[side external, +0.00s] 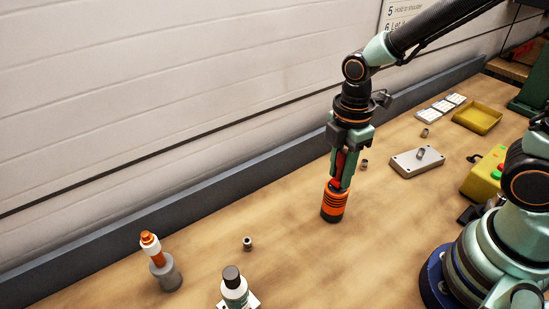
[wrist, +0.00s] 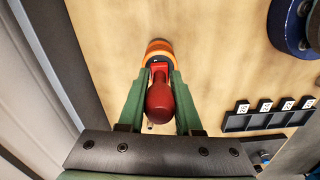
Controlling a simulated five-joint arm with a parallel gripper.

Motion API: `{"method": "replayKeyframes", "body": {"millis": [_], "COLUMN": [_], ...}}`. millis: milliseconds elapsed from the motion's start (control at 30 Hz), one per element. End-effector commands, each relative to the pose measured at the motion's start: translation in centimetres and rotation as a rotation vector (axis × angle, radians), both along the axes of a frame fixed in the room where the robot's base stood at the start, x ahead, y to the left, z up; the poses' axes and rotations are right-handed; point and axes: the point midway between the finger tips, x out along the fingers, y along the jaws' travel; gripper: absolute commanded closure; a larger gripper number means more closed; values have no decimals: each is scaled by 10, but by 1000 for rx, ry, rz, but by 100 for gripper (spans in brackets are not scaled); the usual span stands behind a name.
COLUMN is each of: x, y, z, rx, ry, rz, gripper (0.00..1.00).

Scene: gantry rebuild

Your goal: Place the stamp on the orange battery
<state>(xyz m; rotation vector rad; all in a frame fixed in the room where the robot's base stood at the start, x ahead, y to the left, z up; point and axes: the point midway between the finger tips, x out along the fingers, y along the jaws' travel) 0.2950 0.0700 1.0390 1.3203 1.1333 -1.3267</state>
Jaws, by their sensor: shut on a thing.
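My gripper (side external: 342,176) points down and is shut on the red stamp (side external: 340,162), whose rounded handle shows between the green fingers. In the wrist view, the gripper (wrist: 160,76) has the stamp (wrist: 160,101) between its fingers, with the knob nearest the camera. The orange battery (side external: 333,203), an orange cylinder with dark bands and a dark base, stands upright on the table directly below the stamp. The battery also shows past the fingertips in the wrist view (wrist: 158,46). The stamp's lower end appears at the battery's top; I cannot tell whether they touch.
An orange-and-white bottle in a grey holder (side external: 167,274) and a dark-capped bottle (side external: 235,288) stand at front left. A grey plate (side external: 416,161), a yellow tray (side external: 477,118) and a yellow control box (side external: 483,175) lie right. Table around the battery is clear.

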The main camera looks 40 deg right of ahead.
Motion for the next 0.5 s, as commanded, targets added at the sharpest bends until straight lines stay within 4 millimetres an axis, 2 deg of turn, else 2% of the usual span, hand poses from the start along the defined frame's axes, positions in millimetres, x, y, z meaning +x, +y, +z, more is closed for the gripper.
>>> {"method": "replayKeyframes", "body": {"millis": [367,400,433,500], "x": [0,0,0,0], "y": [0,0,0,0], "z": [-3,-3,-3,-3], "rx": [0,0,0,0], "ry": [1,0,0,0], "rz": [0,0,0,0], "gripper": [100,52,40,37]}}
